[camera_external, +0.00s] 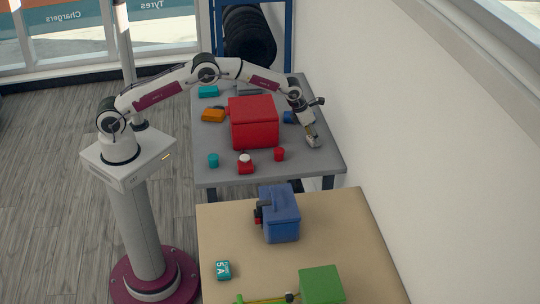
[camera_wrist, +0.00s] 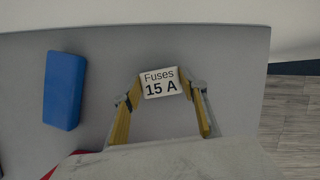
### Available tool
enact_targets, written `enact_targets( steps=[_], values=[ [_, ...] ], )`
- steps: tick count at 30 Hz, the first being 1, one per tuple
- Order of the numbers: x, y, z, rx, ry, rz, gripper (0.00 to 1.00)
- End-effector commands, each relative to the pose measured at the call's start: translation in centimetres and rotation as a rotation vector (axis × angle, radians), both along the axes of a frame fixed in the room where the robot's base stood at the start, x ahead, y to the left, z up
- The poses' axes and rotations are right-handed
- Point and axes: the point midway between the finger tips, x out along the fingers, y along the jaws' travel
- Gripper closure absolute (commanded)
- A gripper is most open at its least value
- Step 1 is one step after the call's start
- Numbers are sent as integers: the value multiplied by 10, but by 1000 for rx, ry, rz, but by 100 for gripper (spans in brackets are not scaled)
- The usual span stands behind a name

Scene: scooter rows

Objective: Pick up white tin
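The white tin (camera_wrist: 161,83), with "Fuses 15 A" printed on its top, lies between my gripper's fingertips in the wrist view. My gripper (camera_wrist: 161,88) has one yellow-padded finger on each side of the tin, and both tips appear to touch its sides. In the external view my gripper (camera_external: 312,138) points down at the right part of the grey table, with the white tin (camera_external: 314,143) at its tips. The tin is low, at or just above the tabletop; I cannot tell whether it touches.
A blue box (camera_wrist: 65,90) lies left of the tin. A large red box (camera_external: 254,121) stands left of my gripper on the grey table (camera_external: 213,176), with a red cylinder (camera_external: 279,154) in front. The table's right edge is near. A beige table (camera_external: 345,235) stands closer.

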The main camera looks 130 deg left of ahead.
Motion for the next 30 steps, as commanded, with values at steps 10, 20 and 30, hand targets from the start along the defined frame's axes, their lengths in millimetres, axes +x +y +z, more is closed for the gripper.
enact_targets(
  steps=[10,20,30],
  values=[
    [0,0,0,-1,1,0,79],
    [0,0,14,1,-1,0,79],
    [4,-9,35,-1,2,-2,79]
  ],
)
